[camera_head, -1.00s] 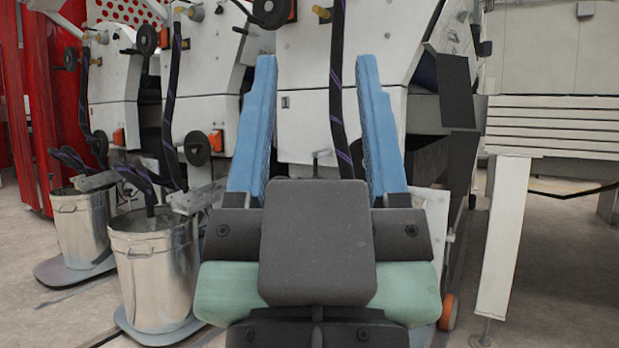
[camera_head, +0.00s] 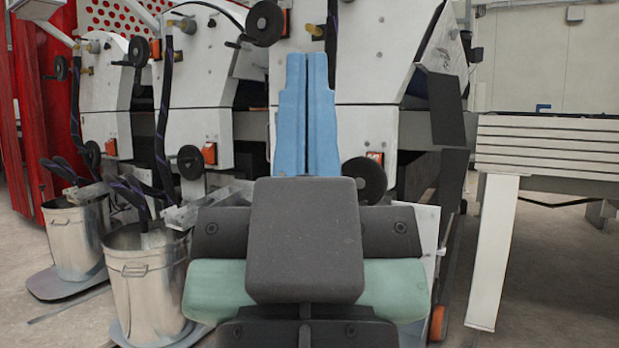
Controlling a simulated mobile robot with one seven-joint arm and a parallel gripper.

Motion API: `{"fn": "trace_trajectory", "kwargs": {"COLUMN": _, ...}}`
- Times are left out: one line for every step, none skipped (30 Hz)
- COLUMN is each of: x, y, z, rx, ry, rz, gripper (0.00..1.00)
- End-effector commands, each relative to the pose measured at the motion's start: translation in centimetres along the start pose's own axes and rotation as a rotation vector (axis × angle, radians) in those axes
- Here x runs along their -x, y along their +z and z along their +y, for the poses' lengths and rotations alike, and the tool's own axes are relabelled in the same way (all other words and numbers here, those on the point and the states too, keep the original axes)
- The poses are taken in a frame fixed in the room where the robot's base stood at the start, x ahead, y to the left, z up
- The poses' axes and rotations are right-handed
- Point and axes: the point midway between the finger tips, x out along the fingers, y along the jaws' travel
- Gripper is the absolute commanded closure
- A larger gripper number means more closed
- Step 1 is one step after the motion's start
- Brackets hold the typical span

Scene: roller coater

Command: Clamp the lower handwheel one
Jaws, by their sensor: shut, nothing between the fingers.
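My gripper (camera_head: 307,62) is in the lower middle of the view. Its two long blue fingers stand together, shut and empty, in front of a white machine panel. A dark round lower handwheel (camera_head: 364,180) is just right of the fingers, low on the nearest machine; its lower edge is close to my gripper's dark body in the picture. Two more lower handwheels show on the machines to the left, one in the middle (camera_head: 190,162) and one far left (camera_head: 92,154). No label shows which is number one. I cannot tell whether the fingers touch the panel.
Upper handwheels (camera_head: 265,23) sit higher on the machines. Two metal buckets (camera_head: 145,280) with hoses stand on the floor at left. A slatted white table (camera_head: 545,150) with a thick leg is at right. Open floor lies at the lower right.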

Motion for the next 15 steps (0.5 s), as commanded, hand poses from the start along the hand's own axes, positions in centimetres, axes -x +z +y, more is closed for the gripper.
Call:
{"fn": "trace_trajectory", "kwargs": {"x": -2.5, "y": -2.4, "z": 0.0, "rx": -0.001, "ry": 0.0, "rz": 0.001, "gripper": 1.0}}
{"fn": "trace_trajectory", "kwargs": {"x": -3.3, "y": -3.1, "z": 0.0, "rx": -0.001, "ry": 0.0, "rz": 0.001, "gripper": 1.0}}
{"fn": "trace_trajectory", "kwargs": {"x": -4.3, "y": -4.1, "z": 0.0, "rx": -0.002, "ry": 0.0, "rz": 0.001, "gripper": 1.0}}
{"fn": "trace_trajectory", "kwargs": {"x": -5.0, "y": -4.8, "z": 0.0, "rx": -0.002, "ry": 0.0, "rz": 0.001, "gripper": 1.0}}
{"fn": "trace_trajectory", "kwargs": {"x": -5.8, "y": -5.5, "z": 0.0, "rx": -0.002, "ry": 0.0, "rz": 0.001, "gripper": 1.0}}
{"fn": "trace_trajectory", "kwargs": {"x": -6.7, "y": -6.4, "z": 0.0, "rx": -0.003, "ry": 0.0, "rz": 0.001, "gripper": 1.0}}
{"fn": "trace_trajectory", "kwargs": {"x": -7.5, "y": -7.1, "z": 0.1, "rx": -0.003, "ry": 0.0, "rz": 0.001, "gripper": 1.0}}
{"fn": "trace_trajectory", "kwargs": {"x": -8.2, "y": -7.8, "z": 0.1, "rx": -0.004, "ry": 0.0, "rz": 0.001, "gripper": 1.0}}
{"fn": "trace_trajectory", "kwargs": {"x": -9.1, "y": -8.7, "z": 0.1, "rx": -0.004, "ry": 0.0, "rz": 0.0, "gripper": 1.0}}
{"fn": "trace_trajectory", "kwargs": {"x": -9.9, "y": -9.4, "z": 0.1, "rx": -0.004, "ry": 0.0, "rz": 0.0, "gripper": 1.0}}
{"fn": "trace_trajectory", "kwargs": {"x": -10.6, "y": -10.1, "z": 0.1, "rx": -0.005, "ry": -0.001, "rz": 0.0, "gripper": 1.0}}
{"fn": "trace_trajectory", "kwargs": {"x": -11.5, "y": -11.0, "z": 0.1, "rx": -0.005, "ry": -0.001, "rz": 0.0, "gripper": 1.0}}
{"fn": "trace_trajectory", "kwargs": {"x": -12.3, "y": -11.6, "z": 0.1, "rx": -0.006, "ry": -0.001, "rz": 0.0, "gripper": 1.0}}
{"fn": "trace_trajectory", "kwargs": {"x": -13.0, "y": -12.3, "z": 0.1, "rx": -0.006, "ry": -0.001, "rz": 0.0, "gripper": 1.0}}
{"fn": "trace_trajectory", "kwargs": {"x": -13.9, "y": -13.2, "z": 0.1, "rx": -0.006, "ry": -0.001, "rz": 0.0, "gripper": 1.0}}
